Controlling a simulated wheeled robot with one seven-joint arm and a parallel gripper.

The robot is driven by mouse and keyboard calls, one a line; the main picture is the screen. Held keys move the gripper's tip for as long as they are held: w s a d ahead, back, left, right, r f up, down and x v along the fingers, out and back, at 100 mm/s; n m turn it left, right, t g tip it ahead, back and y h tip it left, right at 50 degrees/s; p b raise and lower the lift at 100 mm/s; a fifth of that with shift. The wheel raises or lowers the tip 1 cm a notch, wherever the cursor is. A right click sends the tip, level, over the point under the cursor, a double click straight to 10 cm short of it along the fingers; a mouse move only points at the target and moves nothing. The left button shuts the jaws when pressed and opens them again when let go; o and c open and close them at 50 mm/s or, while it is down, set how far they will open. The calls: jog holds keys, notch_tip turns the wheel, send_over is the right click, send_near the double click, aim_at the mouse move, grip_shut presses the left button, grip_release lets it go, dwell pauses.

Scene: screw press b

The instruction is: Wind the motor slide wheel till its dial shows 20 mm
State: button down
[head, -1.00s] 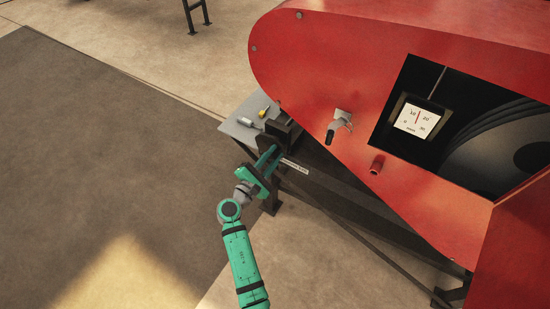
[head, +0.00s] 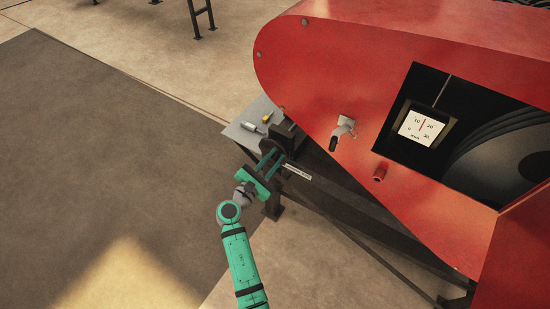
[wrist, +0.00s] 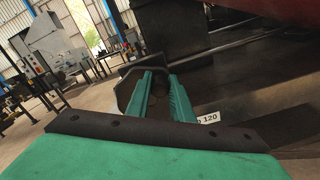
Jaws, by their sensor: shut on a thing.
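The dial (head: 421,125) is a white square face in a dark frame, marked 0, 10, 20 and 30. Its red needle stands between the 10 and the 20. My green gripper (head: 273,157) is at the motor slide, left of the red housing. In the wrist view, its two fingers (wrist: 160,82) reach forward to the dark wheel (wrist: 131,73) and are shut on its middle part. The wheel is dark against dark parts, and the fingers hide some of it. A white label (head: 298,172) sits just right of the gripper.
The big red housing (head: 330,60) fills the right side, with a crank handle (head: 342,133) and a red knob (head: 380,174) sticking out. A small grey table (head: 240,131) with small tools stands behind the wheel. Dark frame beams run below. The floor to the left is clear.

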jog(key=c, duration=1.6)
grip_release()
jog(key=shift+o, duration=0.2)
jog(key=v, duration=1.1)
jog(key=shift+d, duration=0.1)
